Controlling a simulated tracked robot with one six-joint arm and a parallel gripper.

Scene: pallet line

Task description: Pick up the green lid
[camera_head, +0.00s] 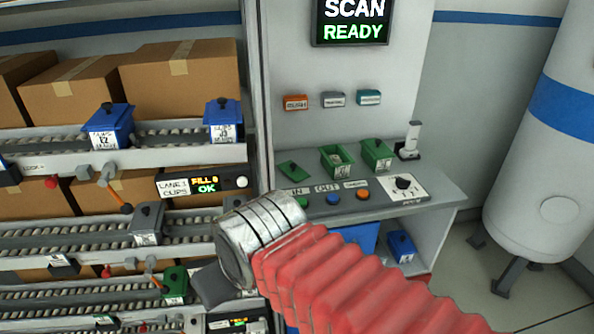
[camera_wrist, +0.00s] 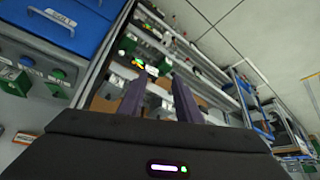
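A flat green lid (camera_head: 293,170) lies on the grey counter under the SCAN READY screen, left of an open green bin (camera_head: 336,161) with something in it. A second green bin (camera_head: 377,154) stands to its right. My gripper (camera_wrist: 158,98) shows two dark purple fingers apart in the wrist view, with nothing between them. In the head view my arm's silver end is in front of the shelves, below and left of the lid, and the fingers are hidden. Green bins (camera_wrist: 58,82) show at the left of the wrist view; I cannot tell the lid there.
Roller lanes (camera_head: 90,236) with cardboard boxes (camera_head: 180,80) and blue bins (camera_head: 108,127) fill the left. A small white stand (camera_head: 411,141) is at the back right. A white tank (camera_head: 545,150) stands far right.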

